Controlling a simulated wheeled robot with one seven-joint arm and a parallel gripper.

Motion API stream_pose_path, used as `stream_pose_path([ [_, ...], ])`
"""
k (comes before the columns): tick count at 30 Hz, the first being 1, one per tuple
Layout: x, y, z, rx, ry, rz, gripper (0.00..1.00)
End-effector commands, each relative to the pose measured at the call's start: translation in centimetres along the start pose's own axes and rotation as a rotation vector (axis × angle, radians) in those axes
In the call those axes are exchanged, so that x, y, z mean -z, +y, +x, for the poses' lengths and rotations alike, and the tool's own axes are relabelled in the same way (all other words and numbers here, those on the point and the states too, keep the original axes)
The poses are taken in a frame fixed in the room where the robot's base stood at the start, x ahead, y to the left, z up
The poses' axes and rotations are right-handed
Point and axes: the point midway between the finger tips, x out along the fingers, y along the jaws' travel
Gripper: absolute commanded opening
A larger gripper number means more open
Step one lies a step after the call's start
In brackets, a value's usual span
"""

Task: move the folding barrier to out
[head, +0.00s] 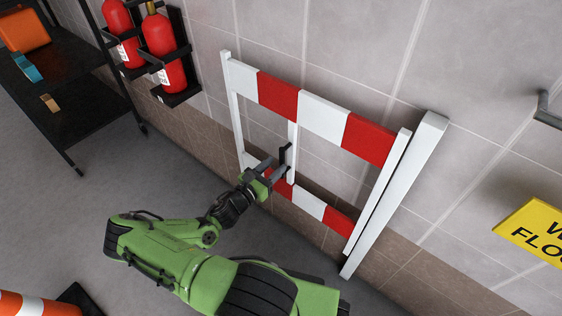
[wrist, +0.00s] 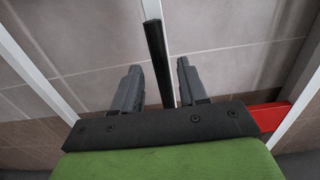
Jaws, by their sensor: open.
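The folding barrier (head: 322,117) stands against the tiled wall, with red and white striped rails, white end posts and a white middle bar. A short black handle (head: 283,154) sits on the middle bar. My gripper (head: 284,160) is at the handle in the head view. In the wrist view my gripper (wrist: 158,78) is open, with one grey finger on each side of the black handle (wrist: 158,60). Gaps show between the handle and both fingers, so it is not gripped. My arm and gripper hide part of the lower striped rail.
A thick white post (head: 395,195) stands at the barrier's right end. Red fire extinguishers (head: 163,50) hang on the wall at left, beside a black shelf (head: 75,95). A yellow sign (head: 538,230) is at right. An orange cone (head: 30,304) stands at lower left. Grey floor lies open at left.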

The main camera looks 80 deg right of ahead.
Motion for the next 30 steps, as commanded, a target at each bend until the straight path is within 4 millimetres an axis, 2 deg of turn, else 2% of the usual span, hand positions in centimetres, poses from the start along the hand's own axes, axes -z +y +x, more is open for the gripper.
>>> stream_pose_path([
  [3, 0.3, -0.1, 2.6, 0.004, 0.001, 0.003, 0.42],
  [6, 0.2, 0.0, 3.9, 0.002, 0.002, 0.002, 0.42],
  [9, 0.1, 0.0, 4.5, 0.001, 0.001, 0.001, 0.42],
  [16, 0.0, 0.0, 4.5, 0.000, 0.001, 0.001, 0.42],
  [24, 0.0, 0.0, 4.5, 0.000, 0.001, 0.001, 0.01],
  [30, 0.0, 0.0, 4.5, 0.001, 0.002, 0.001, 0.00],
])
